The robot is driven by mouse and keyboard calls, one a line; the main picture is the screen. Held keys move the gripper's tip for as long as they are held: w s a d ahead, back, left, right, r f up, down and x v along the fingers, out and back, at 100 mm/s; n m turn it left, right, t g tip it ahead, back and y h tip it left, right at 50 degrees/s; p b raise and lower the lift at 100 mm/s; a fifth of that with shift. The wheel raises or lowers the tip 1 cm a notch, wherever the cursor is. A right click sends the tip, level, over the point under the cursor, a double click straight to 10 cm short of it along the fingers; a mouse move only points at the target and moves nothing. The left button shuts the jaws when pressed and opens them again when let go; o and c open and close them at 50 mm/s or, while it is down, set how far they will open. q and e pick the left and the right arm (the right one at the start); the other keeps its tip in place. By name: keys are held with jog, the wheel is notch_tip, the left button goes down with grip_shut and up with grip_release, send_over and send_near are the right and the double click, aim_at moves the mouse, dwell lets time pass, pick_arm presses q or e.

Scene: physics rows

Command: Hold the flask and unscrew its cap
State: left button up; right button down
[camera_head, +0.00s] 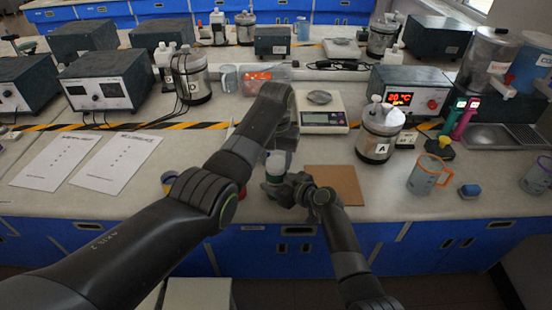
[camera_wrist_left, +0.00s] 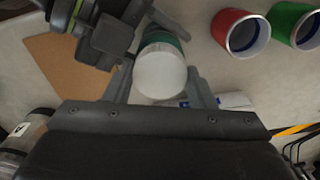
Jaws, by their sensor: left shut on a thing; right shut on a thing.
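The flask (camera_head: 274,177) stands upright near the front edge of the bench, with a green body (camera_wrist_left: 163,38) and a white cap (camera_wrist_left: 160,76) at its top. My left gripper (camera_head: 277,150) comes down from above, and in the left wrist view its fingers lie on both sides of the cap, shut on it. My right gripper (camera_head: 277,186) reaches in from the right, low on the flask, shut on its body. In the left wrist view the right gripper (camera_wrist_left: 118,38) shows dark beside the green body. The fingers hide parts of the flask.
A red cup (camera_wrist_left: 240,32) and a green cup (camera_wrist_left: 295,25) stand close by. A brown board (camera_head: 335,184) lies right of the flask, with a scale (camera_head: 322,120) behind it. A labelled canister (camera_head: 377,140) and a clear jug (camera_head: 426,175) stand farther right. Papers (camera_head: 115,160) lie left.

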aim_at(276, 162)
pick_arm(q)
jog(key=n, duration=0.4)
jog(key=shift+n, duration=0.4)
jog(key=n, duration=0.9)
jog(key=shift+n, duration=0.3)
jog(key=shift+w+r, duration=0.1)
jog(key=shift+r, duration=0.2)
jog(key=shift+r, duration=0.85)
jog(key=shift+r, duration=2.05)
pick_arm(e)
jog(key=shift+c, duration=2.3)
grip_release()
jog(key=shift+d, duration=0.1)
